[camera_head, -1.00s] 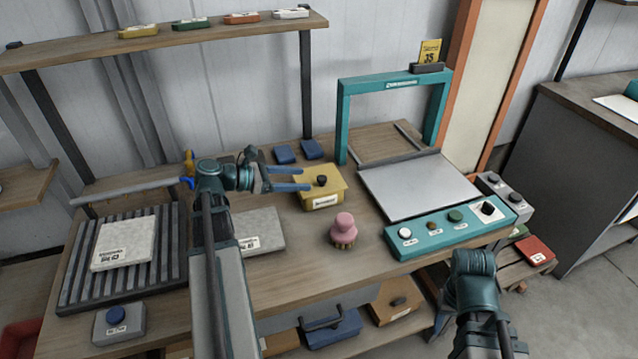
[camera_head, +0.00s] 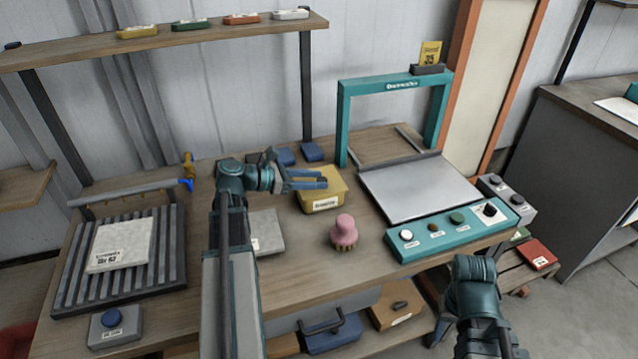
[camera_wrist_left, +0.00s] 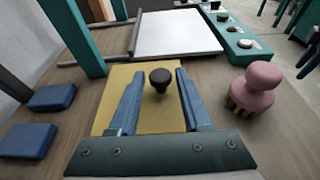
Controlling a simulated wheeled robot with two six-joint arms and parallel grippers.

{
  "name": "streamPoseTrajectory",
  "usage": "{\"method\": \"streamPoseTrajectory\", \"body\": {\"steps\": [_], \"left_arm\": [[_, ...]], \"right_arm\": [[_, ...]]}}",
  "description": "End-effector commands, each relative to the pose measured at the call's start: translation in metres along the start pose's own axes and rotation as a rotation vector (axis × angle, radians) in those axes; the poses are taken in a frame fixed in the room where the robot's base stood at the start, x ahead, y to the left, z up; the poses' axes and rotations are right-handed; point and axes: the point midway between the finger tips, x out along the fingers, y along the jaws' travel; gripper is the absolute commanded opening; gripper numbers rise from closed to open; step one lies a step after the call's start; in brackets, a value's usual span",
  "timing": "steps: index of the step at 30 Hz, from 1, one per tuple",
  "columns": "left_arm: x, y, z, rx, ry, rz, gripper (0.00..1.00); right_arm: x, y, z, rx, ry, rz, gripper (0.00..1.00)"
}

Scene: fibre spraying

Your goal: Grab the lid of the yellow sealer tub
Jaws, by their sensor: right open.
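The yellow sealer tub (camera_head: 322,199) stands on the bench left of the teal machine, with a white label on its front. Its flat yellow lid (camera_wrist_left: 115,80) has a round black knob (camera_wrist_left: 160,77), seen in the left wrist view. My left gripper (camera_head: 322,179) is over the lid with its blue fingers open. In the left wrist view the fingers (camera_wrist_left: 158,88) stand on either side of the knob, apart from it. In the head view the fingers hide the knob. My right gripper is at the lower right, its fingertips out of the picture.
A pink-handled brush (camera_head: 344,232) stands just right of the tub. The teal frame machine (camera_head: 455,230) is further right. A grey slab (camera_head: 267,232) lies beneath my left arm, and a slatted rack (camera_head: 70,292) is at the left.

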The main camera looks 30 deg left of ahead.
Motion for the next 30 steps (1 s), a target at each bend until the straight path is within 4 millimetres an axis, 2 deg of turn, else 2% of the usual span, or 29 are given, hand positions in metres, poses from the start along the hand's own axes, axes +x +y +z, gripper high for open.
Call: {"method": "streamPoseTrajectory", "body": {"steps": [1,7,8,20,26,30], "left_arm": [[0.000,0.000,0.000,0.000,0.000,0.000,0.38],[0.000,0.000,0.000,0.000,0.000,0.000,0.02],[0.000,0.000,0.000,0.000,0.000,0.000,0.00],[0.000,0.000,0.002,0.000,0.000,-0.001,0.00],[0.001,-0.001,0.017,0.001,0.000,-0.003,0.00],[0.003,-0.002,0.035,0.001,0.000,-0.006,0.00]], "right_arm": [[0.000,0.000,0.000,0.000,0.000,0.000,0.50],[0.000,0.000,0.000,0.000,0.000,0.000,0.50],[0.000,0.000,0.000,0.000,0.000,0.000,0.50],[-0.002,0.000,0.000,0.000,0.000,0.000,0.50],[-0.016,0.002,0.001,0.000,0.000,0.000,0.50],[-0.032,0.003,0.002,0.000,0.000,0.000,0.50]]}}
